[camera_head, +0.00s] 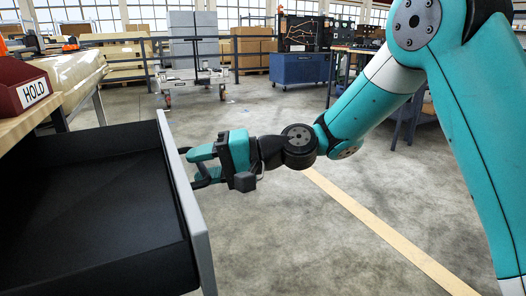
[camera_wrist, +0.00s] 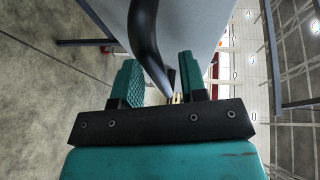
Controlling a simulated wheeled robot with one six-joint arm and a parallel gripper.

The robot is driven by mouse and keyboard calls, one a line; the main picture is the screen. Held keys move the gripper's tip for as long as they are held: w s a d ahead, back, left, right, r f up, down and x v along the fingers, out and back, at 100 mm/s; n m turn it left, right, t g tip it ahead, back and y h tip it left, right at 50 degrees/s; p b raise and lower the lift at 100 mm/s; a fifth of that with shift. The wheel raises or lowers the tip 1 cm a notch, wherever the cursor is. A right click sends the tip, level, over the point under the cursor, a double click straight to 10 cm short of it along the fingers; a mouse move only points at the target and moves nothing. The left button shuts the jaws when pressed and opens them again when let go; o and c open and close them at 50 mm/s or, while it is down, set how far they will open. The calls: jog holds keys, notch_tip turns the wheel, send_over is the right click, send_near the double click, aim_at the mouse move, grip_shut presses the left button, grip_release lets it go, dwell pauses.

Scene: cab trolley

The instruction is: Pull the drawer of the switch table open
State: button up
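The drawer (camera_head: 80,215) stands far out of the table at the left in the head view, its black inside empty. Its light grey front panel (camera_head: 185,195) faces my arm and also shows in the wrist view (camera_wrist: 200,28). My gripper (camera_head: 205,163) is at the outer side of this panel, at the handle. In the wrist view the dark curved handle (camera_wrist: 146,35) runs down between my two teal fingers (camera_wrist: 160,82). The fingers are apart, with visible gaps beside the handle. The handle is mostly hidden by my gripper in the head view.
A red bin marked HOLD (camera_head: 22,90) sits on the tabletop above the drawer. A grey trolley (camera_head: 195,75) and a blue cabinet (camera_head: 300,70) stand farther back. The concrete floor right of the drawer is clear, with a yellow stripe (camera_head: 385,230).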

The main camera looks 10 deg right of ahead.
jog(key=p+v, duration=0.4)
jog(key=v, duration=1.3)
jog(key=shift+a+r, duration=0.1)
jog(key=s+a+n+g+h, duration=0.3)
jog(key=s+a+n+h, duration=0.1)
jog(key=s+a, duration=0.15)
jog(key=s+d+n+h, duration=0.35)
jog(key=s+h, duration=0.35)
jog(key=s, duration=0.8)
notch_tip(320, 180, up, 30)
jog(key=p, duration=3)
jog(key=shift+s+f+n+h+p, duration=0.2)
jog(key=shift+n+h+p, duration=0.1)
jog(key=shift+n+p, duration=0.1)
